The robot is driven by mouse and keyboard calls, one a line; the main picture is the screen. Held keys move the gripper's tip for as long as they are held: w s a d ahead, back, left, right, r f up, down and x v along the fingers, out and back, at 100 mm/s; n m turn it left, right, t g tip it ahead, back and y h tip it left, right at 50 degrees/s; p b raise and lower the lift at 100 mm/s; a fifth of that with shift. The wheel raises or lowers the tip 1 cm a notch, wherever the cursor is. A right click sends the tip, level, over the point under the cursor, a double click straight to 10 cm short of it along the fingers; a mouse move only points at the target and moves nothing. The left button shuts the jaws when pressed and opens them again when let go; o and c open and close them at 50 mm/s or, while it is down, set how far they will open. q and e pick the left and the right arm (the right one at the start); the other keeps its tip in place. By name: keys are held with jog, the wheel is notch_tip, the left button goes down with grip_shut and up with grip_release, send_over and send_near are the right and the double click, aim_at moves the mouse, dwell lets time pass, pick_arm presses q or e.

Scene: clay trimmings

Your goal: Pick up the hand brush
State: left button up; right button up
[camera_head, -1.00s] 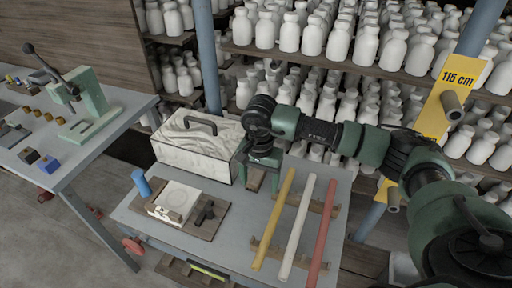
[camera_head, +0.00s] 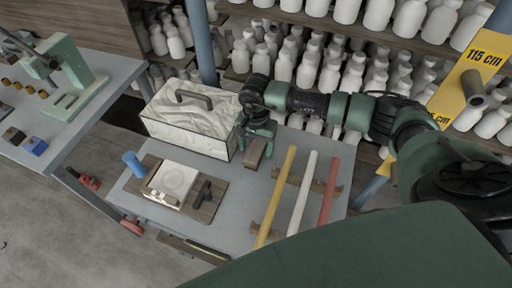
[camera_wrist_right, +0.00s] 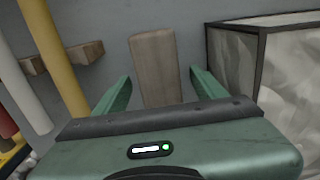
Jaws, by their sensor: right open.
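A plain tapered wooden piece (camera_head: 255,153), which appears to be the hand brush, lies on the grey table top (camera_head: 233,214), between the patterned box and the coloured rods. No bristles show. My right gripper (camera_head: 258,132) is above its far end, pointing down. In the right wrist view the wooden piece (camera_wrist_right: 154,62) lies between and beyond the two spread fingers (camera_wrist_right: 160,78), with space on both sides. The gripper is open and empty. Its near end is hidden by the gripper body there. My left gripper is not in view.
The box (camera_head: 192,120) with a dark handle stands close left of the brush. Yellow (camera_head: 276,196), white (camera_head: 302,193) and red (camera_head: 329,192) rods lie on wooden supports to the right. A wooden board (camera_head: 211,205) with a white slab is nearer. Bottle shelves stand behind.

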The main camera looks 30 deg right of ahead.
aim_at(256, 147)
jog(key=shift+f, duration=0.25)
jog(key=c, duration=1.5)
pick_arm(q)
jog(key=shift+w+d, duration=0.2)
pick_arm(e)
jog(key=shift+c, duration=0.2)
jog(key=shift+r, duration=0.1)
